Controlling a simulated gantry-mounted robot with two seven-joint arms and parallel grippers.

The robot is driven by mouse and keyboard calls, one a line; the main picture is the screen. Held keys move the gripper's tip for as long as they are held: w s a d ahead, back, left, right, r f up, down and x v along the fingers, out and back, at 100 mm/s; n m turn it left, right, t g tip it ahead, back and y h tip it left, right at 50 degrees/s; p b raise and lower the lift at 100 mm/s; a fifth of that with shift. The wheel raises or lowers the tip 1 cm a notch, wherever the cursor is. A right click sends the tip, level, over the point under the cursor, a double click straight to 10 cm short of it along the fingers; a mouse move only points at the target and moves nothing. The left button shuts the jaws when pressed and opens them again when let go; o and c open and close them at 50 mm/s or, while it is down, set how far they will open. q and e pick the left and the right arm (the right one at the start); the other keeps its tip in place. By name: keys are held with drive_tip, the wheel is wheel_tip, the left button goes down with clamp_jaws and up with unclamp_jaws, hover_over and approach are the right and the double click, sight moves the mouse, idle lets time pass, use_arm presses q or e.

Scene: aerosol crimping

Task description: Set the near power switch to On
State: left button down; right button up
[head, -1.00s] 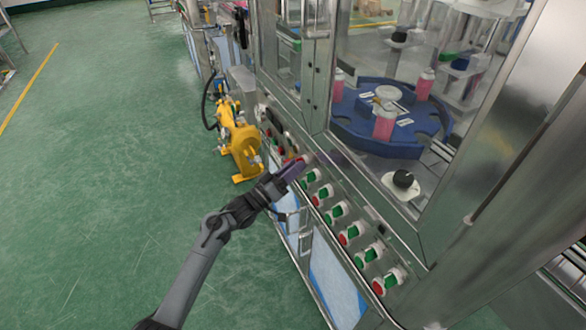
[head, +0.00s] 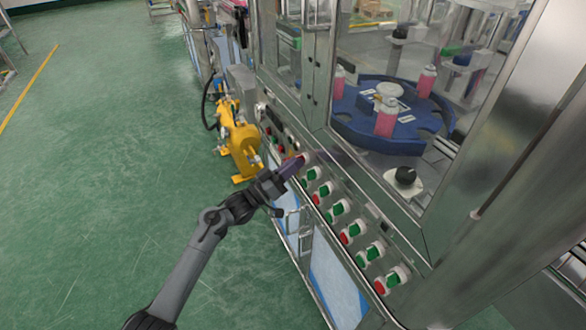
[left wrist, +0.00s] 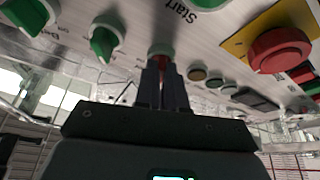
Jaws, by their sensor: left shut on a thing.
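A row of red and green rotary switches runs along the machine's front panel. My left gripper (head: 296,164) is at the far end of this row, its narrow fingers against a red switch (head: 303,157). In the left wrist view the fingers (left wrist: 162,80) are shut on this red switch (left wrist: 160,61), which sits on a round base. The fingers hide most of its handle, and its label cannot be read, so I cannot tell its set position. My right gripper is not in view.
A green switch (left wrist: 105,40) and a red stop button (left wrist: 280,48) on a yellow plate flank the gripper. A yellow device (head: 239,140) stands left of the machine. Other switches, such as a green one (head: 369,253), continue nearer. The green floor is clear at left.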

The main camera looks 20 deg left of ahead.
use_arm(q)
drive_tip(key=shift+w+a+f+m+g+h+b, duration=0.1)
drive_tip(key=shift+m+g+h+b, duration=0.8)
drive_tip(key=shift+m+b, duration=1.1)
drive_tip(key=shift+w+a+r+m+g+h+b, duration=0.1)
drive_tip(key=shift+m+g+h+b, duration=0.75)
drive_tip(key=shift+m, duration=2)
drive_tip(key=shift+w+a+f+m+g+h+b, duration=0.1)
drive_tip(key=shift+m+g+h+b, duration=0.8)
drive_tip(key=shift+m+b, duration=1.15)
drive_tip(key=shift+m+p, duration=0.4)
drive_tip(key=shift+m, duration=0.2)
drive_tip(key=c, duration=1.2)
unclamp_jaws()
drive_tip(key=shift+s, duration=0.1)
